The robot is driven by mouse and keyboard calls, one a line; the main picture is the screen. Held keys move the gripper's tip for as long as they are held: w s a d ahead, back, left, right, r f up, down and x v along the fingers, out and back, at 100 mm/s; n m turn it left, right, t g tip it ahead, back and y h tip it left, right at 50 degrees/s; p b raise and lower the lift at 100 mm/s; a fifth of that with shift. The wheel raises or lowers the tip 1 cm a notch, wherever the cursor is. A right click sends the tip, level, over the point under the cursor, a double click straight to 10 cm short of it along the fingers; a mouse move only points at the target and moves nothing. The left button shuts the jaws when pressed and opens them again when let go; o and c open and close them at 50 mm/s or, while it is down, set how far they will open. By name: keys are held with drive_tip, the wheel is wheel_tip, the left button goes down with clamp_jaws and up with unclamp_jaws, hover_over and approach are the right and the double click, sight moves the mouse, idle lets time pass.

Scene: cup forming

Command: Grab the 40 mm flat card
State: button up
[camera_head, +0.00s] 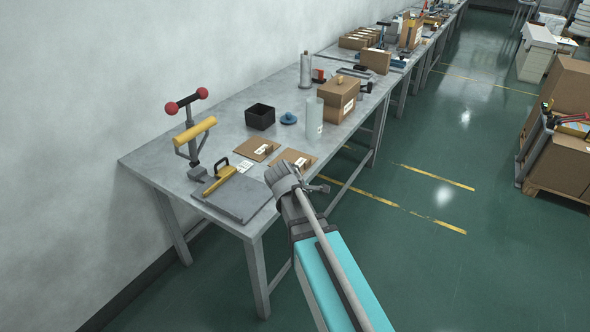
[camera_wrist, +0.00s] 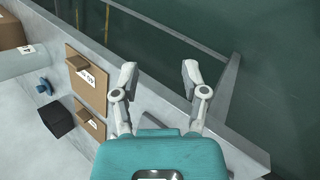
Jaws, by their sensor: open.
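Two flat brown cards lie on the grey table, each with a small raised brown block and a white label. One card (camera_head: 305,155) is nearer the table's front edge; it also shows upper in the wrist view (camera_wrist: 91,95). The other card (camera_head: 246,147) lies behind it, lower in the wrist view (camera_wrist: 82,117). The label on the front card seems to show a 40, but I cannot read it surely. My gripper (camera_wrist: 159,72) is open and empty, with its fingers apart over the table's edge region, to the right of both cards in the wrist view.
A black open box (camera_head: 260,117), a blue knobbed piece (camera_head: 288,118) and a pale cylinder (camera_head: 314,118) stand behind the cards. A press with red knobs (camera_head: 190,125) and a grey plate (camera_head: 240,196) with a yellow bar occupy the near end. Cartons (camera_head: 339,95) stand farther along.

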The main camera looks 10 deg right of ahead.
sight(298, 166)
drive_tip(key=w+a+n+t+h+b, duration=0.1)
drive_tip(key=w+n+b, duration=0.1)
drive_tip(key=w+n, duration=0.2)
drive_tip(key=w+a+n+t+h+b, duration=0.1)
drive_tip(key=w+n+t+b, duration=0.1)
drive_tip(key=w+n, duration=0.2)
drive_tip(key=w+a+n+t+h+b, duration=0.1)
drive_tip(key=w+n+t+b, duration=0.1)
drive_tip(key=w+n, duration=0.2)
drive_tip(key=shift+w+a+r+n+h, duration=0.2)
drive_tip(key=shift+w+a+n+h, duration=0.15)
drive_tip(key=shift+n, duration=0.45)
drive_tip(key=shift+w+a+r+n+t, duration=0.25)
drive_tip(key=shift+w+n+t, duration=0.15)
drive_tip(key=shift+n, duration=0.1)
drive_tip(key=shift+s, duration=0.1)
drive_tip(key=shift+d+f+b, duration=0.1)
drive_tip(key=shift+b, duration=0.2)
drive_tip(key=b+x, duration=0.3)
drive_tip(key=x, duration=0.4)
drive_tip(key=shift+d+f, duration=0.1)
drive_tip(key=shift+w+d+f, duration=0.15)
drive_tip(key=shift+w+d, duration=0.3)
drive_tip(key=shift+w, duration=0.05)
